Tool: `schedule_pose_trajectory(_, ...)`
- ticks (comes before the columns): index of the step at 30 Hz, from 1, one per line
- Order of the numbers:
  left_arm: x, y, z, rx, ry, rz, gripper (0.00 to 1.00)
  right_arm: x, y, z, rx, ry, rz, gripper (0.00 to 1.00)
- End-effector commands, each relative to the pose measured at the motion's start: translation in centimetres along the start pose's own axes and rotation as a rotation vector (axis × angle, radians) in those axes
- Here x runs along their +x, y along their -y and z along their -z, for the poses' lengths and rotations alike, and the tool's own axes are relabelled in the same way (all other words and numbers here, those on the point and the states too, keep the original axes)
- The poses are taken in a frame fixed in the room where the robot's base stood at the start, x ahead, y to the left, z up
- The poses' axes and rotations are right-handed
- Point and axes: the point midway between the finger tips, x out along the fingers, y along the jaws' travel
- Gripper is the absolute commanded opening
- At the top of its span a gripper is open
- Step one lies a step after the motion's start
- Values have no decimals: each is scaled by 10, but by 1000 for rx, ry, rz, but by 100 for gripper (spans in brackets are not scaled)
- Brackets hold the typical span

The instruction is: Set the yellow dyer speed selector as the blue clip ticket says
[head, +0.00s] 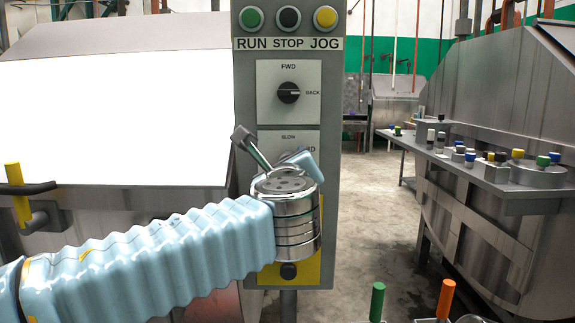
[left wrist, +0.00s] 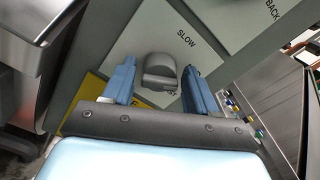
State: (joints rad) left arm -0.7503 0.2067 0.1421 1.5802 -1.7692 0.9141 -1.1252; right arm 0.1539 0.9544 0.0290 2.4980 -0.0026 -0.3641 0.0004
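The speed selector is a dark grey knob (left wrist: 158,72) on a pale plate marked SLOW in the left wrist view. In the head view its plate (head: 285,138) shows SLOW and a label ending in RD, but my gripper hides the knob. My left gripper (head: 275,150) is at this plate. In the left wrist view its two blue fingers stand apart, one on each side of the knob; I cannot tell whether they touch it. Which mark the knob points at is unclear. No blue clip ticket shows. My right gripper is not in view.
Above are a FWD/BACK knob (head: 289,92) and the RUN, STOP and JOG buttons (head: 289,17). A yellow plate (head: 310,268) with a black knob is below. A steel drum machine (head: 480,215) and a shelf of coloured-topped items (head: 512,178) stand right. Floor between is clear.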

Motion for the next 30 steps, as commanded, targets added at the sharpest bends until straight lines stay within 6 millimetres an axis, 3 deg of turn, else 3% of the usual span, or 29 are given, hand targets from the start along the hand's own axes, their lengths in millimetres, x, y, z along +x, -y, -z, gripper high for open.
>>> schedule_pose_trajectory(1, 0, 0, 0, 0, 0, 0, 49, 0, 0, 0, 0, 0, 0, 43)
schedule_pose_trajectory(9, 0, 0, 0, 0, 1, 0, 10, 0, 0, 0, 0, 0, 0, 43)
schedule_pose_trajectory(20, 0, -1, 1, -68, 3, 1, 10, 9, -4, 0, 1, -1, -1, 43)
schedule_pose_trajectory(30, 0, -4, 3, -327, 4, 0, 10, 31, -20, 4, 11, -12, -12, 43)
